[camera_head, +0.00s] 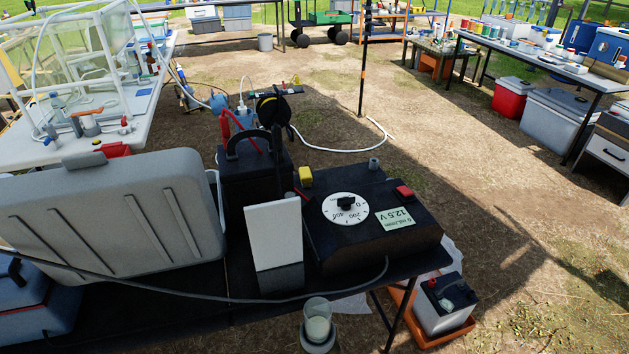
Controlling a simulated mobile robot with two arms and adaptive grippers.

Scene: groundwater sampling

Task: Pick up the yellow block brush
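I cannot make out a yellow block brush for certain. A small yellow block-shaped piece (305,175) shows at the back left corner of the black control box (412,238); I cannot tell whether it is a brush or part of the box. Another small yellow bit (295,80) shows farther back among the tubing, too small to identify. Neither of my grippers is in view.
The black table (190,312) also bears a grey case (105,210), a white upright panel (274,235) and a dark container (247,178). A cable crosses its front. A battery (443,303) sits low at right. Bare ground (480,180) lies beyond.

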